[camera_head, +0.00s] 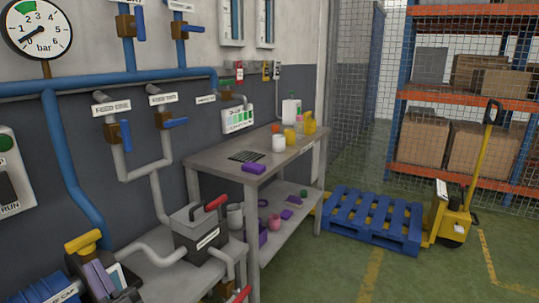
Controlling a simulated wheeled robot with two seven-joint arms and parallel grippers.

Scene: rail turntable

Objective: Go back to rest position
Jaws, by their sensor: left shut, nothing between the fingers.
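My right gripper is not in view.
A grey workbench (225,162) with a lower shelf stands along the wall and carries small containers. Blue pipes and valves line the left wall. A blue pallet (372,220) and a yellow pallet truck (455,222) stand at right. Green floor (330,270) is clear in front.

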